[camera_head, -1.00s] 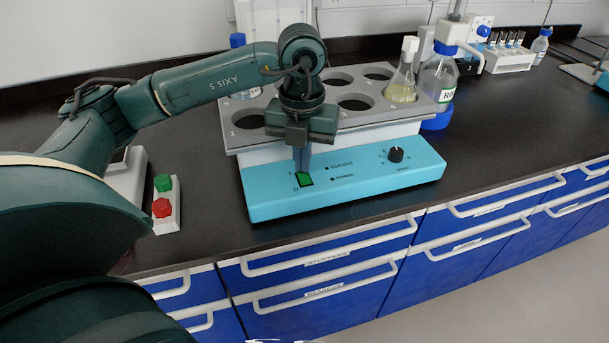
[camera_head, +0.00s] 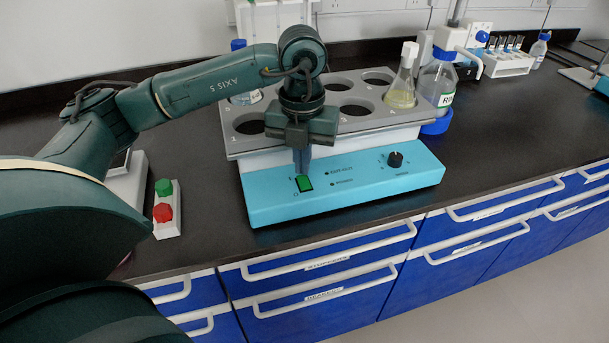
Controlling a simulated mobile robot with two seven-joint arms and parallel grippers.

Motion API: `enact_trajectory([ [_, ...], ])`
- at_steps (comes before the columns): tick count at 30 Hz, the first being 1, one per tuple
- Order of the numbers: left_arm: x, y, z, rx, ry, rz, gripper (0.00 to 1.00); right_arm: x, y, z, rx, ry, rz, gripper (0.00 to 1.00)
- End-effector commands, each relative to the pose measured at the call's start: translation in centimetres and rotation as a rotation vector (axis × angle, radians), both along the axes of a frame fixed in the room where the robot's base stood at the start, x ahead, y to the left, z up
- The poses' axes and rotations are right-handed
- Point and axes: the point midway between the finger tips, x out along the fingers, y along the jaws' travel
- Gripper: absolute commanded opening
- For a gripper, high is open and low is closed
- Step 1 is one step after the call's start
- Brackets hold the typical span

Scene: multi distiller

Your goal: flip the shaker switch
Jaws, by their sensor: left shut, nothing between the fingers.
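The shaker (camera_head: 345,200) is a light blue box with a grey holed platform (camera_head: 300,143) on top. Its switch (camera_head: 305,184) is a small green rocker with a dark frame on the left of the front panel. My left gripper (camera_head: 301,173) is shut and empty, pointing down with its fingertips at the upper edge of the switch. I cannot tell whether they touch it. The fingers hide a little of the panel behind the switch. My right gripper is not in view.
A black knob (camera_head: 395,159) sits on the panel's right. A flask with yellowish liquid (camera_head: 402,85) stands in the platform's right side. A box with green and red buttons (camera_head: 165,208) is at left. A bottle (camera_head: 438,85) stands behind right.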

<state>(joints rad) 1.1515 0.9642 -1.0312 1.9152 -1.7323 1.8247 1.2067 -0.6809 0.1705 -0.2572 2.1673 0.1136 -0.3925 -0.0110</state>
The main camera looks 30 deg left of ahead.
Motion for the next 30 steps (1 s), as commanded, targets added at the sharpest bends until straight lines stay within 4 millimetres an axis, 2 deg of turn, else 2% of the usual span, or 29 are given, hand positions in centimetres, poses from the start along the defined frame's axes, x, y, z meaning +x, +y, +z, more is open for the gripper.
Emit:
enact_trajectory([
  [1, 0.0, 0.0, 0.8, 0.0, -0.001, 0.0, 0.0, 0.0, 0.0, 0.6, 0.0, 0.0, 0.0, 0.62],
  [18, 0.0, 0.0, 5.3, 0.0, -0.002, 0.0, 0.0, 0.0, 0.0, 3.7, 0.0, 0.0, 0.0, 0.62],
  [30, 0.0, 0.0, 5.3, -0.001, -0.001, 0.0, 0.0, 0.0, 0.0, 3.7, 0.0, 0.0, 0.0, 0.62],
])
